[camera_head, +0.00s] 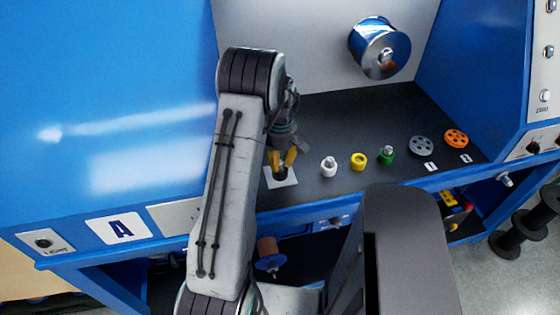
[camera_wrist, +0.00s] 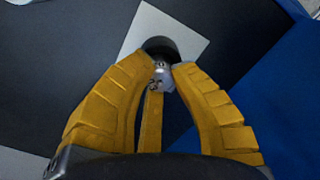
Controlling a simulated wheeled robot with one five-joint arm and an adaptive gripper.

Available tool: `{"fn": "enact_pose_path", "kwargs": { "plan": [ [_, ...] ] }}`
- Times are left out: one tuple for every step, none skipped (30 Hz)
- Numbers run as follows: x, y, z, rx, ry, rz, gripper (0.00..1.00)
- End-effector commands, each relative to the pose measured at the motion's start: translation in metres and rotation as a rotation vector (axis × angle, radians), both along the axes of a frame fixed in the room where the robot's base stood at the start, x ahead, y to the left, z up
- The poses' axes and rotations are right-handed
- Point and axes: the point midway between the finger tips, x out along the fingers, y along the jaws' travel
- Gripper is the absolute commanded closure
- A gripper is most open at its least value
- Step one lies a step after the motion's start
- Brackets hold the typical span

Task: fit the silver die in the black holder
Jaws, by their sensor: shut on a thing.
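My gripper (camera_head: 283,160) has yellow fingers and points down over the black holder (camera_head: 281,174) at the left of the dark work surface. In the wrist view, my gripper (camera_wrist: 163,71) is shut on the silver die (camera_wrist: 161,76), a small metal piece between the fingertips. The black holder (camera_wrist: 160,45) shows just beyond the fingertips, on a pale square plate (camera_wrist: 186,25). The die overlaps the holder's near edge in that view; I cannot tell whether it is inside or above it. In the head view the fingers hide the die.
To the right stand a white holder (camera_head: 328,168), a yellow holder (camera_head: 358,162) and a green holder (camera_head: 387,157). Beyond them are a grey pulley (camera_head: 421,146) and an orange pulley (camera_head: 456,139). A large shiny spool (camera_head: 372,40) sticks out from the back wall.

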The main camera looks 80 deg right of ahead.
Motion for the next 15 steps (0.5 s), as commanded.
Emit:
{"fn": "enact_pose_path", "kwargs": {
  "plan": [
    [0.0001, -0.0001, -0.0029, 0.000, 0.000, 0.000, 1.00],
    [0.0001, -0.0001, -0.0039, 0.000, 0.000, 0.000, 1.00],
    [0.0002, -0.0001, -0.0050, 0.000, 0.000, 0.000, 1.00],
    [0.0002, -0.0001, -0.0058, 0.000, 0.000, 0.000, 1.00],
    [0.0002, -0.0001, -0.0064, 0.000, 0.000, 0.000, 1.00],
    [0.0002, 0.0000, -0.0071, 0.000, 0.000, 0.000, 1.00],
    [0.0002, 0.0000, -0.0075, 0.000, 0.000, 0.000, 1.00],
    [0.0002, 0.0000, -0.0072, 0.000, 0.000, 0.000, 1.00],
    [0.0003, 0.0000, -0.0068, 0.000, 0.000, 0.000, 1.00],
    [0.0002, 0.0002, -0.0069, 0.000, 0.000, 0.000, 1.00],
    [0.0003, 0.0003, -0.0070, 0.001, 0.000, 0.000, 1.00],
    [0.0003, 0.0004, -0.0072, 0.001, 0.000, 0.000, 1.00],
    [0.0003, 0.0005, -0.0073, 0.001, 0.001, 0.000, 1.00],
    [0.0003, 0.0005, -0.0074, 0.002, 0.000, 0.000, 1.00],
    [0.0003, 0.0006, -0.0076, 0.002, 0.000, 0.000, 1.00]
  ]
}}
